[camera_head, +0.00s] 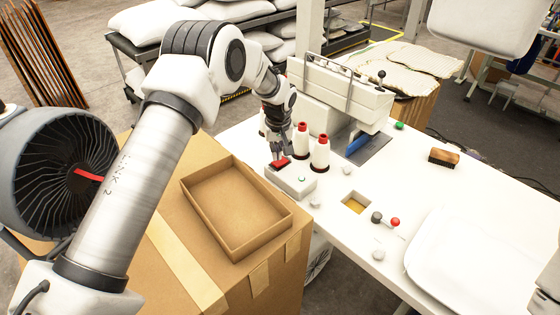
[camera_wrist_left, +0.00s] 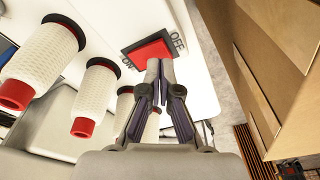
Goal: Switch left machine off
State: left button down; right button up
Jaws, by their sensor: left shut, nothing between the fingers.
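My left gripper (camera_head: 277,157) is shut and empty, pointing down at the rocker. Its fingertips overlap the rocker's right part in the wrist view; I cannot tell whether they touch. A white sewing machine (camera_head: 342,88) stands behind. My right gripper is not in view.
White thread cones with red tops (camera_head: 320,153) stand close beside the switch box. An open cardboard tray (camera_head: 208,222) lies on a large carton at the left. Small knobs (camera_head: 395,222), a brush (camera_head: 444,157) and a white pillow (camera_head: 470,265) are on the table.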

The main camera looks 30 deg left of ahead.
aim_at(277, 164)
pick_arm(q)
jog(key=shift+f+b, duration=0.55)
jog(key=shift+f, duration=0.55)
dwell(0.6)
jog(key=shift+r, duration=0.1)
notch_tip(277, 164, up, 7)
jog(key=p, duration=0.5)
dwell(0.5)
jog(key=shift+d, duration=0.1)
